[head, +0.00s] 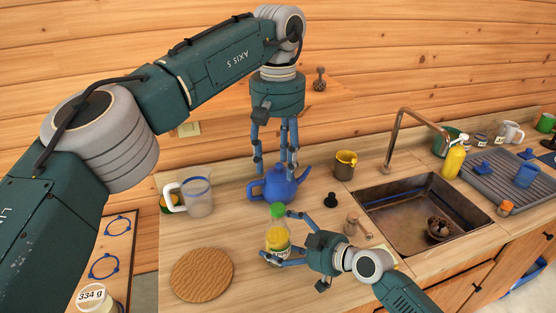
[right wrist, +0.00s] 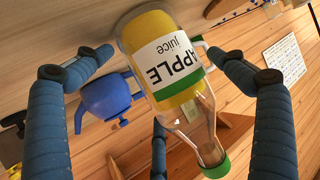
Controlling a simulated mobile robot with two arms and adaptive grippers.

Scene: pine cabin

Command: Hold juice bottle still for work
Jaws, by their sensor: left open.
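The juice bottle (head: 277,237), with yellow juice and a green cap, stands upright on the counter. In the right wrist view the bottle (right wrist: 165,65) shows its apple juice label. My right gripper (head: 277,236) reaches it from the right, with fingers curled in on both sides of the bottle.
A round wooden board (head: 202,275) lies left of the bottle, and a glass jug (head: 197,197) stands behind it. The sink (head: 400,215) is to the right.

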